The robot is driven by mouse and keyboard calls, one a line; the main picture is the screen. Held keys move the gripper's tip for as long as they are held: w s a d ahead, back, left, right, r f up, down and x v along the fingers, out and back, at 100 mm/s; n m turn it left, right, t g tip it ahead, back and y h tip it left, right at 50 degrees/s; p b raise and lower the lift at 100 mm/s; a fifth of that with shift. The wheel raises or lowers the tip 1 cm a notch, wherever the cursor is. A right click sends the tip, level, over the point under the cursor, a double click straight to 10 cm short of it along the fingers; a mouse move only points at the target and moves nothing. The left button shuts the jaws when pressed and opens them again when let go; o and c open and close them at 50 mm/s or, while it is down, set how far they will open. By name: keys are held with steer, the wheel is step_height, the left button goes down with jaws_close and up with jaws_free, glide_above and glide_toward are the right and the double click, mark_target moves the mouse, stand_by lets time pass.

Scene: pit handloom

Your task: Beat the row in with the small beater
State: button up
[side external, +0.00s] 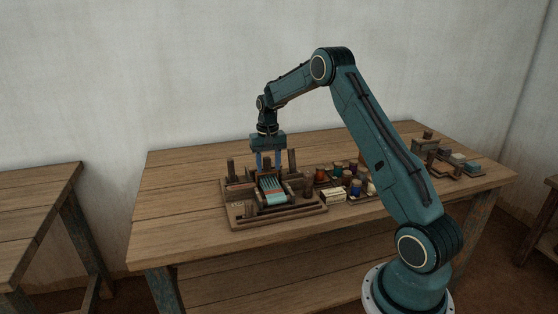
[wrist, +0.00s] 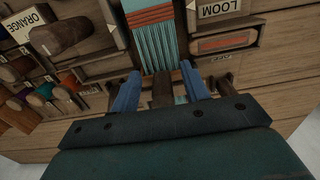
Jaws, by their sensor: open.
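The small loom (side external: 272,190) sits on its wooden board, with turquoise threads and cloth. In the wrist view its turquoise threads (wrist: 157,50) carry orange-red bands at the top. My gripper (side external: 268,168) is open above the loom's far end and points down. In the wrist view my gripper (wrist: 160,74) shows two blue fingers, spread apart. A dark wooden upright piece (wrist: 163,88), possibly the small beater's handle, stands between them with gaps on both sides. Its lower part is hidden by the gripper body.
Wooden posts (side external: 292,160) rise close to my gripper. Several coloured spools or jars (side external: 338,171) stand right of the loom. More wooden pieces (side external: 440,158) lie at the table's right end. The LOOM label (wrist: 218,8) is beside the threads. The table's (side external: 170,200) left part is clear.

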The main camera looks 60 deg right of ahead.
step_height(320, 180, up, 6)
steer(key=shift+r, duration=0.2)
stand_by(0.7)
steer(key=s+a+r+n+t, duration=0.1)
steer(key=s+a+r+n, duration=0.1)
steer(key=s+a+r, duration=0.5)
steer(key=s+a+r+n+t, duration=0.2)
steer(key=s+a+r, duration=0.2)
steer(key=a+r, duration=0.55)
steer(key=s+a+f+n+t, duration=0.1)
steer(key=s+a+n, duration=0.1)
steer(key=s+a, duration=0.4)
steer(key=s+a+f+n+t, duration=0.1)
steer(key=s+a, duration=0.5)
steer(key=s, duration=0.6)
steer(key=shift+s+a+f+n+t, duration=0.35)
steer(key=shift+f+n, duration=0.3)
steer(key=shift+n, duration=0.35)
